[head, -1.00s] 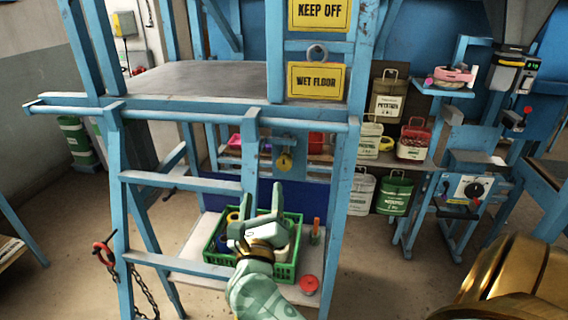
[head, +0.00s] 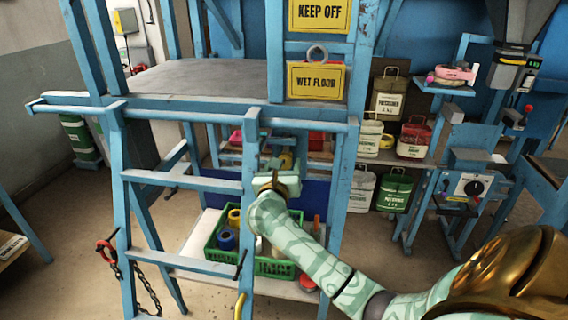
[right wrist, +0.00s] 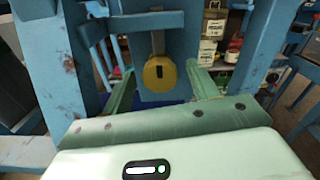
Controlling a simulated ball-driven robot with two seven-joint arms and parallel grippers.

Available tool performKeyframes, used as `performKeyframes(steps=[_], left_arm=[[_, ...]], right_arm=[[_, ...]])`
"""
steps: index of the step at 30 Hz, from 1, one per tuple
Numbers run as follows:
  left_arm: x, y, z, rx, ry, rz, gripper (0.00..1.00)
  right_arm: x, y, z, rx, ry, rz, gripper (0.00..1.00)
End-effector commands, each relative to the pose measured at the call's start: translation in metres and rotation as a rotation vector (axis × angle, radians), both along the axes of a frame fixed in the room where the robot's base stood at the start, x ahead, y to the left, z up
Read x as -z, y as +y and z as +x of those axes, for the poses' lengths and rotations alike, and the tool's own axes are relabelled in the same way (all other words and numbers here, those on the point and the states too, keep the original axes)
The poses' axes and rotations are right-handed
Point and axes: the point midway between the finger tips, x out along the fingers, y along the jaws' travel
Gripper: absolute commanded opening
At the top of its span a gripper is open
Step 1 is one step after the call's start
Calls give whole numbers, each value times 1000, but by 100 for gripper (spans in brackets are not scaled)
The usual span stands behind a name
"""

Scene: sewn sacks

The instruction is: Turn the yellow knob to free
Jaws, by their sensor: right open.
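The yellow knob (right wrist: 158,74) is a round disc with a dark slot, on a blue plate below a grey upright strip. It sits between the two green fingers of my right gripper (right wrist: 160,67) in the right wrist view, with a gap on each side. In the head view my right gripper (head: 281,165) is in front of the knob (head: 286,160) and hides part of it. The right gripper is open and empty. My left gripper is not in view.
A blue ladder frame (head: 184,178) stands left of my right arm. A green crate (head: 268,268) with tape rolls is on the low shelf below. Yellow signs (head: 318,81) hang above. Labelled sacks (head: 389,96) stand at the right behind the frame.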

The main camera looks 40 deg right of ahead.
Motion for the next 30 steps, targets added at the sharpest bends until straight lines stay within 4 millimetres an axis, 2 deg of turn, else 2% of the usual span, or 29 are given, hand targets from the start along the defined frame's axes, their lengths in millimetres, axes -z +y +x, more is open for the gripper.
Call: performKeyframes(steps=[5, 13, 18, 30], left_arm=[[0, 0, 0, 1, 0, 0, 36], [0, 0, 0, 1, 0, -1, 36], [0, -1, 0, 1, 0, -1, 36], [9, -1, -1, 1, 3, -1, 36]], right_arm=[[0, -10, 8, 0, 0, 0, 59], [0, -11, 9, 0, 0, 0, 59], [0, -11, 9, 0, 0, 0, 15], [3, -10, 9, -1, -42, 37, 15]])
